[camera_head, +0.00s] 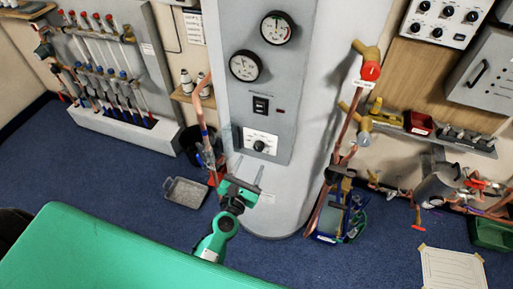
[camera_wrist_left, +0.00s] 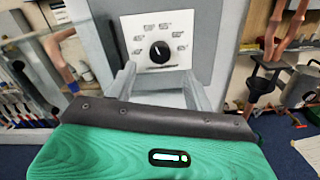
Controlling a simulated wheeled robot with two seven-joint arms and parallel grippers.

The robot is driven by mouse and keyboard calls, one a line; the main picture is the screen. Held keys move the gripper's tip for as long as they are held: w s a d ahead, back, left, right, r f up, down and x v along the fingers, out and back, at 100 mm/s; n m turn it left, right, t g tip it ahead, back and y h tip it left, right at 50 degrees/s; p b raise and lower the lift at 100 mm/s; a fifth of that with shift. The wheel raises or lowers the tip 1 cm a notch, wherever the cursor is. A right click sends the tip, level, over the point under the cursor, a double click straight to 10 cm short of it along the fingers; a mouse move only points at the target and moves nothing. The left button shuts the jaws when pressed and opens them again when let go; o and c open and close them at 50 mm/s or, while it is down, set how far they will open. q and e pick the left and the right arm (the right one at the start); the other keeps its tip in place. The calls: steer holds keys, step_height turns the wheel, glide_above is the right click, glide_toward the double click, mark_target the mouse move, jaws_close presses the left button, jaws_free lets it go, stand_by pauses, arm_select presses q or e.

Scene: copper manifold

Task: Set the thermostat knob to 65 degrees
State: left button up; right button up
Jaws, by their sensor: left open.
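The thermostat knob (camera_head: 259,145) is a small black dial on a white plate (camera_head: 251,137), low on the grey panel of the tall tank. In the left wrist view the knob (camera_wrist_left: 160,52) sits at the plate's middle, with printed labels around its upper side too small to read. Its white mark points up and slightly left. My left gripper (camera_head: 248,170) is open and empty, just below the plate. In the left wrist view its fingers (camera_wrist_left: 157,82) reach up at both sides below the knob, not touching it. My right gripper is not in view.
The panel also has two gauges (camera_head: 278,28) and a dark switch (camera_head: 261,105). Copper pipes (camera_head: 347,125) with a red-capped valve run at the tank's right. A manifold (camera_head: 105,80) stands at left, a grey tray (camera_head: 185,192) on the blue floor.

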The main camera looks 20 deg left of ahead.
mark_target(258, 149)
arm_select(q)
steer(key=w+p, duration=0.1)
steer(key=w, duration=0.4)
steer(key=shift+w+d+r, duration=0.1)
steer(key=shift+w, duration=0.8)
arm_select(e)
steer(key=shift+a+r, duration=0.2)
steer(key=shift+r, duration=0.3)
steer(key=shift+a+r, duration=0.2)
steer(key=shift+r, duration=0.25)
arm_select(q)
steer(key=c, duration=1)
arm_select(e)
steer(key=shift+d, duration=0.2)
